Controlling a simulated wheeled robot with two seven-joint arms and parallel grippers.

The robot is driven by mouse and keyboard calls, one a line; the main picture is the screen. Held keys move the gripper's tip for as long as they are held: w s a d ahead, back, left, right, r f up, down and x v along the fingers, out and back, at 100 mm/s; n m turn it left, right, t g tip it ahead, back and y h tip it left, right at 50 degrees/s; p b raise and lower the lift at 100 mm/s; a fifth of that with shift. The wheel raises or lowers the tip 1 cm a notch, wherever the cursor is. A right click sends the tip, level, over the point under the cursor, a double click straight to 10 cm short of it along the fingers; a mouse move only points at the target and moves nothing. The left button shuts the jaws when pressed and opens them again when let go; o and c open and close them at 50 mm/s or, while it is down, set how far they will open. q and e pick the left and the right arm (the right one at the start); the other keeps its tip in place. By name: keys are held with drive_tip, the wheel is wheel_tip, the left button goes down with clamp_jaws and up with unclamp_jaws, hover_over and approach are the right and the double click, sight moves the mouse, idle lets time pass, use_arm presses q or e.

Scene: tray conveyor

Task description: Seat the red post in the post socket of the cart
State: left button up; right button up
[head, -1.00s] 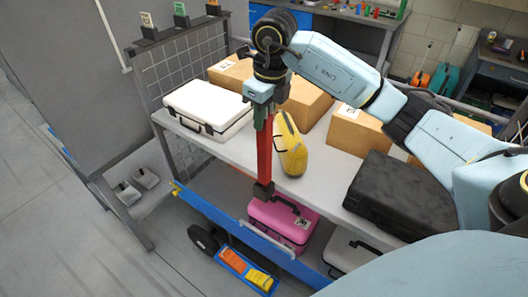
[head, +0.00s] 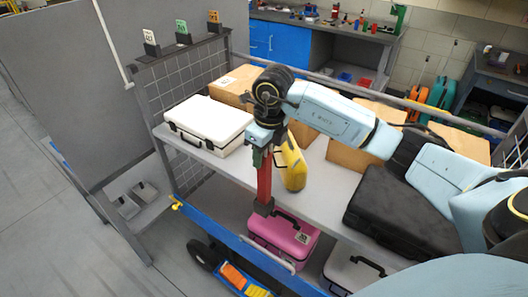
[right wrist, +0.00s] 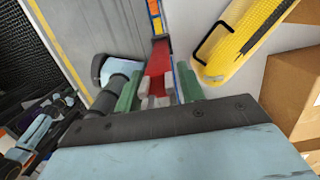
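The red post (head: 264,183) stands about upright at the front edge of the cart's grey deck. Its lower end is in the black post socket (head: 263,207), and how deep it sits is hidden. My right gripper (head: 264,156) is at the post's upper part, above the deck. In the right wrist view its green fingers (right wrist: 160,92) lie on either side of the red post (right wrist: 160,58), with grey pads against it. My left gripper is not in view.
A yellow case (head: 292,165) stands close right of the post, a white case (head: 208,122) at left, a black case (head: 395,212) at right. Cardboard boxes (head: 365,140) line the back. A pink case (head: 283,238) sits on the lower level.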

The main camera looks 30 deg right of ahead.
drive_tip(key=shift+o, duration=0.8)
drive_tip(key=shift+r, duration=0.15)
wheel_tip(320, 180, up, 12)
drive_tip(key=s+b, duration=0.1)
drive_tip(key=shift+s+d+b, duration=0.15)
drive_tip(key=shift+d+b, duration=0.15)
drive_tip(key=shift+b, duration=0.05)
